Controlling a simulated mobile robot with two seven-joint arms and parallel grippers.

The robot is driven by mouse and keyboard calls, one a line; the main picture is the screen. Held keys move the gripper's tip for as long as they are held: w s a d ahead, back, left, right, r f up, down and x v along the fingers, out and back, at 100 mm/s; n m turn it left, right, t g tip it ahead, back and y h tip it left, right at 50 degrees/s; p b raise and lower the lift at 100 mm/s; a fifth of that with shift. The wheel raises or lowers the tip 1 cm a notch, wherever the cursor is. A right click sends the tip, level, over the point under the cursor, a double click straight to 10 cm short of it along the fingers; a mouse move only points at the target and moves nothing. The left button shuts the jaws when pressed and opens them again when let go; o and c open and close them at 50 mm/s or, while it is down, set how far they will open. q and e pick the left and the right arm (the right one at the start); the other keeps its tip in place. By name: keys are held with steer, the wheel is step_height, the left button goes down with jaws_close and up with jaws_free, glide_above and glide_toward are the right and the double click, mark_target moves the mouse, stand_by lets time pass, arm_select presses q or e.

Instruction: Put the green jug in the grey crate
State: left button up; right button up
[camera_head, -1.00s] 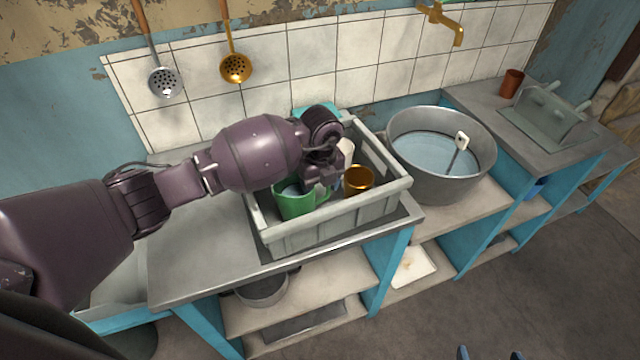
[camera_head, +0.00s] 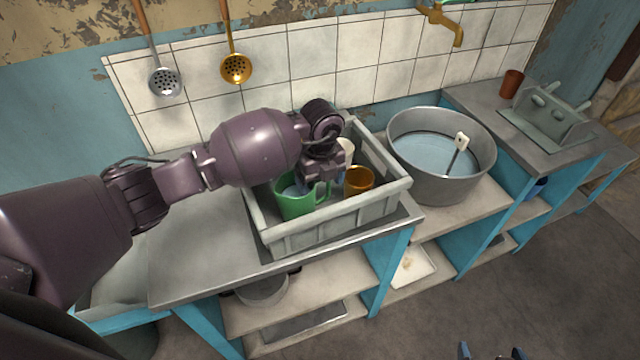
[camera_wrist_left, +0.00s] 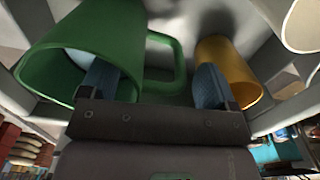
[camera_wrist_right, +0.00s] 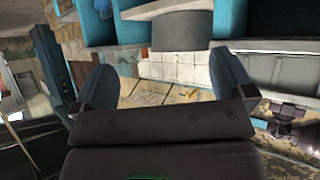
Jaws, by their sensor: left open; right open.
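The green jug (camera_head: 296,203) stands inside the grey crate (camera_head: 335,228) on the counter, near the crate's front left. My left gripper (camera_head: 316,184) reaches down into the crate at the jug's handle side. In the left wrist view its fingers are apart; one is at the mouth of the green jug (camera_wrist_left: 62,68), and the other is beyond the handle, beside an orange cup (camera_wrist_left: 228,72). Whether either finger touches the jug is unclear. My right gripper (camera_head: 490,354) shows only its tips at the bottom edge; in the right wrist view it is open and empty (camera_wrist_right: 160,90).
The orange cup (camera_head: 359,180) and a white cup (camera_head: 346,147) are also in the crate, close to my left gripper. A large metal basin (camera_head: 440,180) stands right of the crate. A dish rack (camera_head: 548,115) and a brown cup (camera_head: 511,83) are farther right.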

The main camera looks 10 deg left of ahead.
arm_select(q)
step_height(320, 180, up, 9)
steer(key=shift+r, duration=0.85)
arm_select(e)
steer(key=shift+s, duration=0.3)
steer(key=shift+w+r, duration=0.3)
steer(key=shift+w, duration=0.05)
